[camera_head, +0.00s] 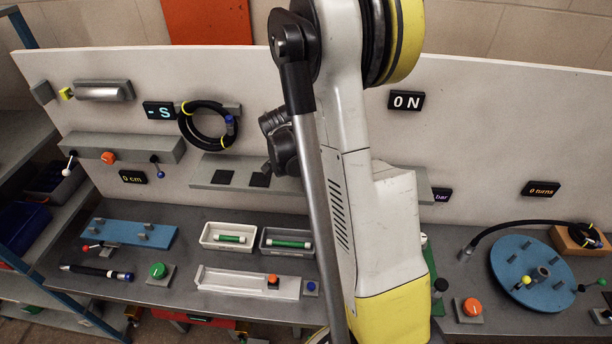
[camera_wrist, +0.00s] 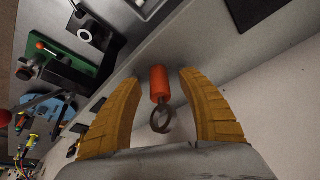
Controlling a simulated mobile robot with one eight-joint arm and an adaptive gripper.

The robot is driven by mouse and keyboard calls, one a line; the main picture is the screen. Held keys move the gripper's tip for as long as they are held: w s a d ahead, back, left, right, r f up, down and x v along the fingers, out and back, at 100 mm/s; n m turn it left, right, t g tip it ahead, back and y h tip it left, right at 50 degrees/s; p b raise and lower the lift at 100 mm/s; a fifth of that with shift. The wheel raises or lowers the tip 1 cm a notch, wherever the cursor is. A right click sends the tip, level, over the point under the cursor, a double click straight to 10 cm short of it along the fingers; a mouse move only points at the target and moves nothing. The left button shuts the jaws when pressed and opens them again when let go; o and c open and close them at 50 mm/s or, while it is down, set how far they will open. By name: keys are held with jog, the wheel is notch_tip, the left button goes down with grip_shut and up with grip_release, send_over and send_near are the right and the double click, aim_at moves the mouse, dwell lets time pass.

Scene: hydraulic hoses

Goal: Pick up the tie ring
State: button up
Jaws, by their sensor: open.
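My gripper (camera_wrist: 159,79) is open in the wrist view, with its two yellow-brown fingers spread. A dark grey ring (camera_wrist: 154,120) shows between the fingers, at the end of an orange cylinder (camera_wrist: 158,82); it looks like the tie ring. The cylinder lies between the fingertips, with a visible gap on both sides. Neither finger appears to touch it. The ring and my gripper do not show in the head view, where my arm blocks the middle.
A grey ledge (camera_wrist: 190,42) runs close beyond the fingertips. A black hose coil (camera_head: 183,125) with yellow bands hangs on the back panel (camera_head: 300,95). The bench holds white tray (camera_head: 205,243), grey tray (camera_head: 269,249), blue plate (camera_head: 110,232) and blue disc (camera_head: 505,272).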

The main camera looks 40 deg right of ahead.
grip_shut()
notch_tip(320, 180, up, 18)
jog(key=shift+p, duration=0.35)
dwell(0.5)
